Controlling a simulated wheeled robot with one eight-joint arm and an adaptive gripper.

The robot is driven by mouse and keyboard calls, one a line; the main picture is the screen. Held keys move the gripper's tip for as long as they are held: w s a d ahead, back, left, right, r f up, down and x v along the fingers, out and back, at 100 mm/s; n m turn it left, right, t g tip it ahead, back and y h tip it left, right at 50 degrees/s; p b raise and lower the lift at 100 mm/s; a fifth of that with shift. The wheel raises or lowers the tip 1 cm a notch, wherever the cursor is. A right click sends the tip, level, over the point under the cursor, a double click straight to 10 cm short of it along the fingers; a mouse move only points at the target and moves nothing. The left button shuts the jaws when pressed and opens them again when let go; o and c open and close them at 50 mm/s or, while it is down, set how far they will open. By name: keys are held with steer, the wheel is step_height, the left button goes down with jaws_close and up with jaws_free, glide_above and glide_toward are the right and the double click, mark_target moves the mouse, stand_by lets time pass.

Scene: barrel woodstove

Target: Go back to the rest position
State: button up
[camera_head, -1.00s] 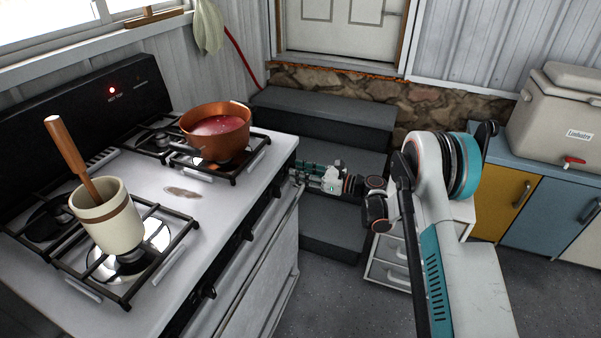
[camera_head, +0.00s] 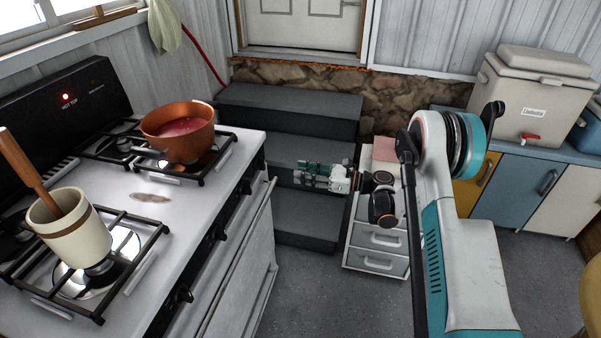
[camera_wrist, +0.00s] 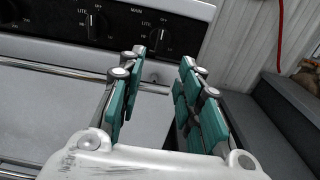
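My gripper (camera_head: 308,174) is at mid-height in front of the dark steps, just right of the stove front, and points left toward the stove. In the wrist view my gripper (camera_wrist: 155,85) shows its two teal-padded fingers apart, with nothing between them. The stove's front panel with knobs (camera_wrist: 95,22) lies beyond the fingers in that view. My arm runs from the right side of the head view to the gripper. No object is held.
The white stove (camera_head: 190,225) at left carries a copper pot (camera_head: 178,143) with red contents and a cream crock (camera_head: 72,228) with a wooden handle. Dark steps (camera_head: 290,110) rise behind. A white drawer unit (camera_head: 378,240) stands beneath my arm. Grey floor is open in front.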

steer(key=shift+r, duration=0.1)
steer(key=s+r+n+h, duration=0.4)
steer(key=s+r+n, duration=0.15)
steer(key=r, duration=0.35)
steer(key=s+r+n+h, duration=0.4)
steer(key=s+r, duration=0.3)
steer(key=r, duration=0.2)
steer(key=s+d+n+h, duration=0.3)
steer(key=s+n, duration=0.1)
steer(key=s, duration=0.5)
steer(key=s+d+n+h, duration=0.3)
steer(key=s+d+n, duration=0.1)
steer(key=s, duration=0.5)
steer(key=s+d+r+n+t+h, duration=0.1)
steer(key=s+d+n+h, duration=0.2)
steer(key=s, duration=0.6)
steer(key=shift+d+n, duration=0.65)
steer(key=shift+n, duration=0.2)
steer(key=shift+s, duration=0.1)
